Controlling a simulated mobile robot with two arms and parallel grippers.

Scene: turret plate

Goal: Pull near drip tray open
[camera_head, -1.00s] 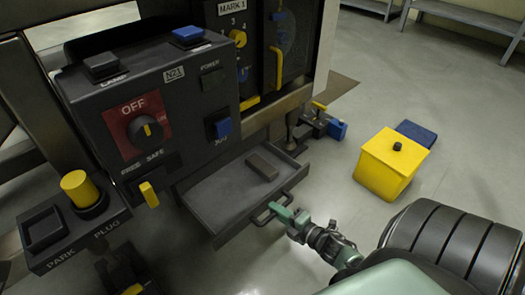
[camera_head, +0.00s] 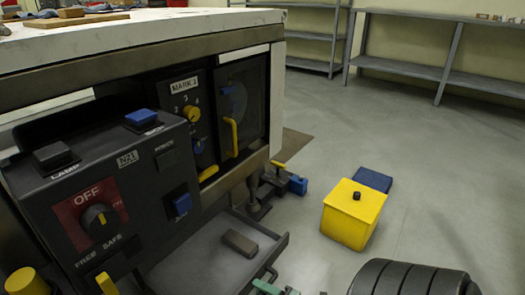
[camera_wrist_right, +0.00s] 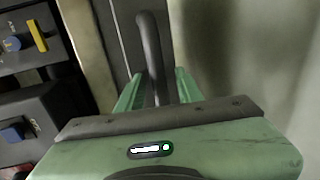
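The near drip tray (camera_head: 200,255) is a dark, shallow drawer. It is out from under the machine, with its inside in view, and a grey-brown block (camera_head: 240,242) lies in it. Its dark bar handle (camera_head: 271,273) is on the front wall. My right gripper (camera_head: 268,288), green, is at the handle, at the bottom edge of the head view. In the right wrist view the handle (camera_wrist_right: 152,50) runs between the two green fingers (camera_wrist_right: 158,88), which look shut on it; the contact itself is hard to see. My left gripper is not in view.
The control box (camera_head: 110,200) with its knob and buttons stands left of the tray. A yellow box (camera_head: 352,215) and a blue slab (camera_head: 374,179) are on the floor to the right. Open floor lies around them. Grey shelves (camera_head: 440,70) stand at the back wall.

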